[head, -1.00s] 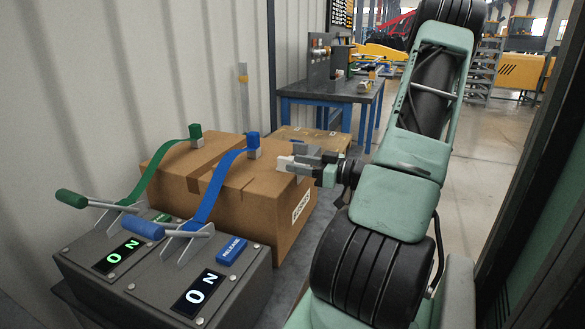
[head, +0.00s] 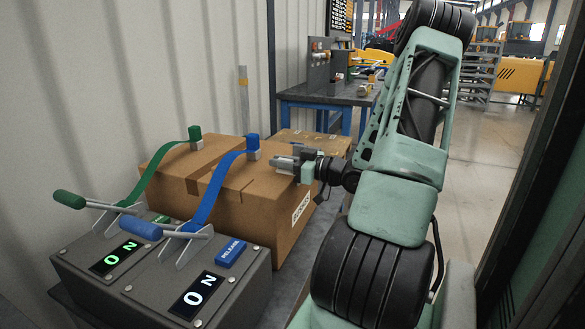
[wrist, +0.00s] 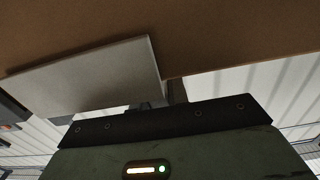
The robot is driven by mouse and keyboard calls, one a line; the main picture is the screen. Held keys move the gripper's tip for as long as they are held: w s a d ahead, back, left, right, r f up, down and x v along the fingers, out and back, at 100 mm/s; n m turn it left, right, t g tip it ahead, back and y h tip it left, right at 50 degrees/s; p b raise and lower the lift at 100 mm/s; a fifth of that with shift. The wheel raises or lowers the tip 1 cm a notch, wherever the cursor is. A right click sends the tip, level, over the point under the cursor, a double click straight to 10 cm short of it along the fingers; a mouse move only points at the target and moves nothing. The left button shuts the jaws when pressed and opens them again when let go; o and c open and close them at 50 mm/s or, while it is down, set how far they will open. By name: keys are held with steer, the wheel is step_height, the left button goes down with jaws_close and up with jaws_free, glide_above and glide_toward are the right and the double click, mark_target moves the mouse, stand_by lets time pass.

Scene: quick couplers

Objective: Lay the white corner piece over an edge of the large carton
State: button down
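The large brown carton (head: 262,205) stands behind the lever box, with its top and label side facing me. My gripper (head: 284,162) is at the carton's right top edge. The white corner piece (wrist: 88,78) shows in the wrist view as a pale flat plate against the brown carton (wrist: 230,35). It reaches left from my fingers (wrist: 163,97), which look shut on its near end. The fingertips are mostly hidden there. In the head view the piece is hard to separate from the grey fingers. I cannot tell whether it touches the carton.
A green strap (head: 160,160) and a blue strap (head: 217,185) run over the carton from levers on the grey box (head: 150,275). A smaller carton (head: 312,142) lies behind. A blue-legged workbench (head: 335,95) stands further back. A corrugated wall is at the left.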

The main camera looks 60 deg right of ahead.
steer(key=shift+r, duration=0.1)
step_height(320, 180, up, 10)
steer(key=p, duration=0.3)
steer(key=c, duration=2.1)
jaws_free()
jaws_close()
steer(key=shift+a+p, duration=0.1)
steer(key=shift+p, duration=0.2)
